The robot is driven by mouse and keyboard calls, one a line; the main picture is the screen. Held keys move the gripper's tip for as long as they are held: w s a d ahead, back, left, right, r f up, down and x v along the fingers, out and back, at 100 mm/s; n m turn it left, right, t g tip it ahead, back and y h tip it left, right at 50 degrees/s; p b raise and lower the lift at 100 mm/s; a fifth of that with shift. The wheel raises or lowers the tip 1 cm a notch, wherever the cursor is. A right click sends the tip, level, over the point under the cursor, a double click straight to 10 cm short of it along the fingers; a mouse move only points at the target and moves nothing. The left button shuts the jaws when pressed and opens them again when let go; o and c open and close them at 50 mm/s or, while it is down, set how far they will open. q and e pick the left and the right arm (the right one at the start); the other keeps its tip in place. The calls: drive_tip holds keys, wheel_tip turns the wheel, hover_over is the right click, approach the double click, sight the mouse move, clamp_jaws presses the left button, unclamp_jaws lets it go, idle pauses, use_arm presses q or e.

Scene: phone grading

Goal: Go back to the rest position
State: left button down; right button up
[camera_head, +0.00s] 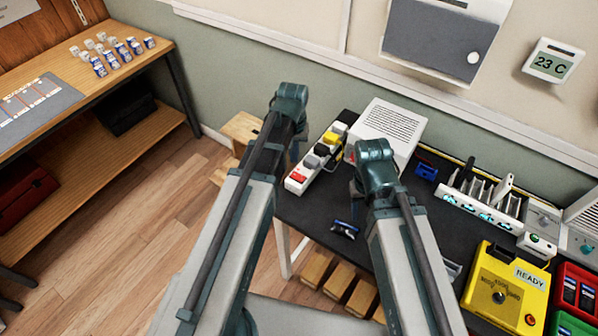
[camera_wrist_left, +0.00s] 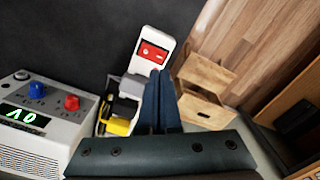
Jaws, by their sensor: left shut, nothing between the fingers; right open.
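Both my arms reach forward over the dark worktable in the head view. My left gripper (camera_wrist_left: 160,76) is shut and empty; its dark blue fingers meet in the left wrist view.
The white vented box (camera_head: 388,125) and a white strip with coloured blocks (camera_head: 297,183) stand close to the arms. A slotted rack (camera_head: 485,205) and yellow READY device (camera_head: 504,290) stand right. A wooden bench (camera_head: 150,62) is left.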

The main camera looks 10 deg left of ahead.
use_arm(q)
drive_tip(key=shift+r, duration=0.25)
